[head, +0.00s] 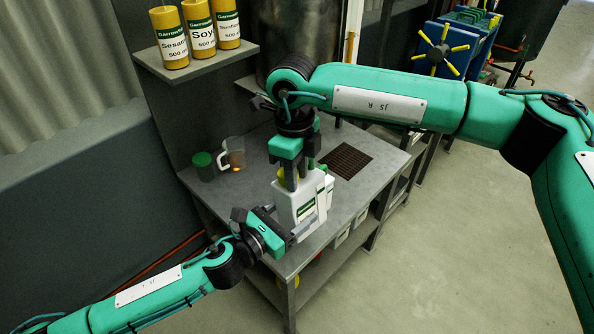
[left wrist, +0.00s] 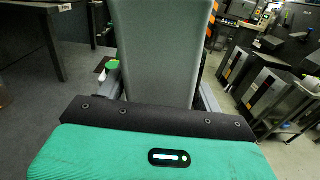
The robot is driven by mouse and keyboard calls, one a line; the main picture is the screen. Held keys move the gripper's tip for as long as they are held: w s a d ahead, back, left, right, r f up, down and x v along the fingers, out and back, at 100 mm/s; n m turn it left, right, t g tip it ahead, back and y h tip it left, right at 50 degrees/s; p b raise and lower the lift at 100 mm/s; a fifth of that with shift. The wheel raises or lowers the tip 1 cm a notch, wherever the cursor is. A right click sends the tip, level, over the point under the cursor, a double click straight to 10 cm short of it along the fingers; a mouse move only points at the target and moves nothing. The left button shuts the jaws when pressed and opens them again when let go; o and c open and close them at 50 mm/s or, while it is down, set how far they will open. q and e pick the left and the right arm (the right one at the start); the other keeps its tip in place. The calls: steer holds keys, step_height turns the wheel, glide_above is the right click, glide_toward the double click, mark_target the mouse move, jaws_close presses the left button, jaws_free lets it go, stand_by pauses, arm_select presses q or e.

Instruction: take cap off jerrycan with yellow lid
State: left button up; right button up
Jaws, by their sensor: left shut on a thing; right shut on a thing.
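The white jerrycan (head: 306,207) with a green label stands on the grey table in the head view. Its yellow lid (head: 283,176) shows only in part behind the fingers of my right gripper (head: 292,180), which points down and is shut on the lid from above. My left gripper (head: 300,230) is low at the near side of the jerrycan, shut on its body. In the left wrist view a large grey-looking wall of the jerrycan (left wrist: 163,50) fills the space between the fingers. Whether the lid has turned or lifted cannot be told.
A second white container (head: 326,191) stands close behind the jerrycan at right. A clear jug (head: 233,154) and a dark green can (head: 203,167) stand at the table's left. A dark grate (head: 346,161) lies at right. Yellow bottles (head: 201,31) stand on a shelf above.

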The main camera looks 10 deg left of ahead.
steer(key=shift+s+a, duration=0.2)
steer(key=shift+a, duration=0.2)
steer(key=o, duration=1)
steer(key=shift+c, duration=0.2)
steer(key=shift+o, duration=0.6)
steer(key=shift+w, duration=0.1)
steer(key=shift+w+d, duration=0.1)
steer(key=shift+d, duration=0.05)
